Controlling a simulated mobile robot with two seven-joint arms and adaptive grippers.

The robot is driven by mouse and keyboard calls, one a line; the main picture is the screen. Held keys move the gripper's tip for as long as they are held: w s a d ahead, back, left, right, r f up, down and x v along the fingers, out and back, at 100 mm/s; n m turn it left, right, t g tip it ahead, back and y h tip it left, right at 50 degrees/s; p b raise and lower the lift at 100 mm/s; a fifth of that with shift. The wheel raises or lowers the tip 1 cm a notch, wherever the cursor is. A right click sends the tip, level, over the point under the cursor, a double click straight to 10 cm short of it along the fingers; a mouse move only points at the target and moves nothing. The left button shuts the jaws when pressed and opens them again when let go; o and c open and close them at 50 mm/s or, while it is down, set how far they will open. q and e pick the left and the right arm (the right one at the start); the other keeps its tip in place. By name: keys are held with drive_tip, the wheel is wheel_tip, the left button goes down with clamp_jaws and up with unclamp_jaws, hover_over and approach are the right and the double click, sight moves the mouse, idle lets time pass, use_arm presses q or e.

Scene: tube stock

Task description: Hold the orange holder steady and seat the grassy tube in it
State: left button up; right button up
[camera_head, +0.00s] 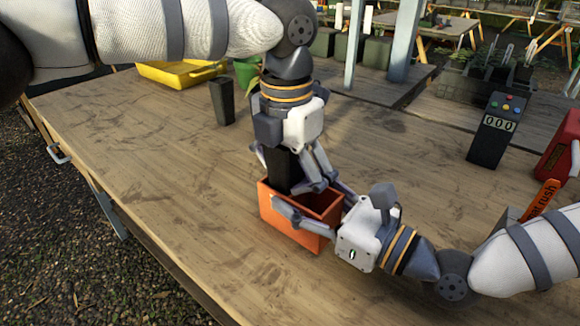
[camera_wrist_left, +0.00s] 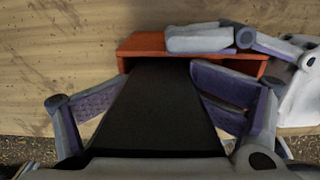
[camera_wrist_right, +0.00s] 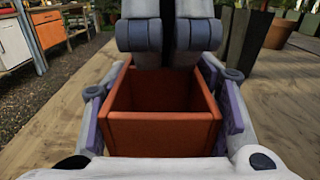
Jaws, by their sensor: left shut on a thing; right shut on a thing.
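The orange holder (camera_head: 318,234) is an open box on the wooden table; it also shows in the right wrist view (camera_wrist_right: 160,134). My right gripper (camera_head: 312,208) is shut on it, one finger along each long side. My left gripper (camera_head: 290,172) points down, shut on a black tapered tube (camera_head: 283,168). The tube's lower end is at the far left part of the holder's opening; I cannot tell how deep it sits. In the left wrist view the tube (camera_wrist_left: 155,105) runs toward the holder (camera_wrist_left: 140,45). The gripper hides the tube's top and any grass.
Another black tube (camera_head: 222,101) stands upright on the table to the left. A yellow tray (camera_head: 180,74) and a green pot (camera_head: 246,72) are behind. A black box with a counter (camera_head: 492,130) stands at right. The table's front left is clear.

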use_arm(q)
drive_tip(key=o, duration=1.9)
drive_tip(key=shift+s+d+f+g, duration=0.1)
drive_tip(key=shift+f+g, duration=0.05)
drive_tip(key=shift+f, duration=0.5)
drive_tip(key=shift+s+d+f+g, duration=0.1)
drive_tip(key=shift+f+g, duration=0.05)
drive_tip(key=shift+f, duration=0.45)
use_arm(e)
drive_tip(key=shift+s+a+f, duration=0.1)
drive_tip(key=shift+a+f, duration=0.1)
drive_tip(key=shift+f, duration=0.55)
use_arm(q)
drive_tip(key=shift+o, duration=0.8)
drive_tip(key=shift+a+r, duration=0.1)
drive_tip(key=shift+a, duration=0.05)
drive_tip(key=shift+w+a+r, duration=0.1)
drive_tip(key=shift+a+r, duration=0.05)
drive_tip(key=shift+r, duration=0.4)
use_arm(e)
drive_tip(key=shift+g, duration=0.3)
use_arm(q)
wheel_tip(320, 180, up, 12)
drive_tip(key=shift+f, duration=0.15)
use_arm(e)
drive_tip(key=shift+d, duration=0.1)
drive_tip(key=shift+w, duration=0.2)
drive_tip(key=shift+r, duration=0.1)
